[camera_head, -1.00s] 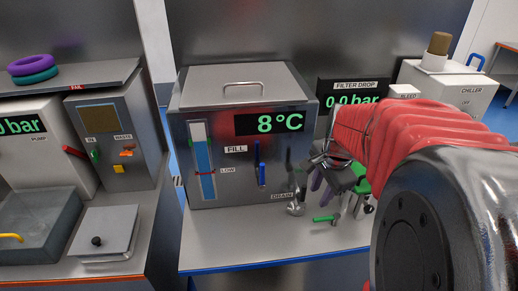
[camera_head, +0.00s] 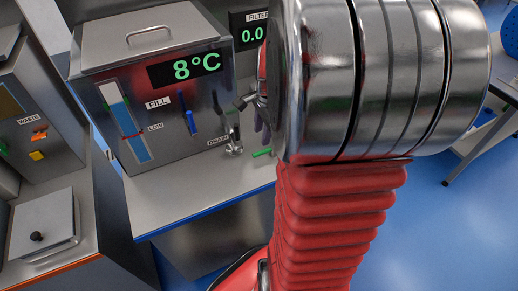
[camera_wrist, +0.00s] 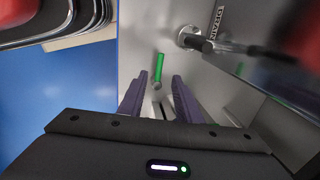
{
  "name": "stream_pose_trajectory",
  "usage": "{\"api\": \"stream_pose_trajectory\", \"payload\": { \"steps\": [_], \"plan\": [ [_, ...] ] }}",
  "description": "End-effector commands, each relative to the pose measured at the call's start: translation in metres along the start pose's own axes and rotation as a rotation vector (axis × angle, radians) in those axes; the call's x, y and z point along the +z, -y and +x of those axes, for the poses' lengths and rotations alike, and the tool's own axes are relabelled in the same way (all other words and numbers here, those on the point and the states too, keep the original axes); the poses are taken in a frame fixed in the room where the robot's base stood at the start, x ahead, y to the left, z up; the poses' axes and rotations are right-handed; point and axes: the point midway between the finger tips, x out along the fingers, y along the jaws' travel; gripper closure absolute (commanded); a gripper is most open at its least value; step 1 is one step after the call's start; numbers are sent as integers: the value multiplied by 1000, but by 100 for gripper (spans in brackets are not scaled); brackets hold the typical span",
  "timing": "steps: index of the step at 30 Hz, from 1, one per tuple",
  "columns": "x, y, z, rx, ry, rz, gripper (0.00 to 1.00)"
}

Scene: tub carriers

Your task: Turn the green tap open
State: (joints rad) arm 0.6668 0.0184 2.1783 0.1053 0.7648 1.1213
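The green tap lever (camera_head: 262,152) is a short green bar low at the front of the steel tank, right of the DRAIN label. In the wrist view the green lever (camera_wrist: 159,67) lies just beyond the fingertips, in line with the gap between them. My gripper (camera_wrist: 160,82) has two purple fingers, spread apart with nothing held. In the head view only a little of my gripper (camera_head: 261,124) shows; my arm hides the rest and whatever lies to the right of the lever. I cannot tell whether the fingers touch the lever.
The steel tank (camera_head: 185,88) has a blue lever (camera_head: 191,122) on its front. A metal drain spout (camera_wrist: 190,38) is close to the fingers' right in the wrist view. The bench's blue front edge (camera_head: 200,212) is below. Blue floor (camera_head: 440,225) is open at right.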

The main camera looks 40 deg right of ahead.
Motion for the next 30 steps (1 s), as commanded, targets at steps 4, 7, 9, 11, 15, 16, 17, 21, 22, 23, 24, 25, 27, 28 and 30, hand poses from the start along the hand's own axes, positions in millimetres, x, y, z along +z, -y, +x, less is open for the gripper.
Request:
{"api": "stream_pose_trajectory", "payload": {
  "steps": [4,7,9,11,15,16,17,21,22,23,24,25,27,28,30],
  "plan": [
    [1,-1,24,4,2,0,69],
    [0,-1,38,3,1,0,69],
    [0,-1,48,3,1,-1,69],
    [1,-1,56,4,1,-1,69],
    [1,-1,74,4,1,-1,69],
    [1,-1,78,4,1,-1,69],
    [1,-1,81,4,1,-1,69],
    [1,0,95,2,1,-1,69],
    [1,0,98,2,1,-1,69],
    [1,0,100,2,1,-1,69],
    [1,0,102,2,1,-1,69],
    [0,0,103,2,1,-1,69],
    [0,0,105,0,0,-1,69],
    [0,0,105,0,0,-1,69],
    [0,0,105,0,0,-1,69]
  ]
}}
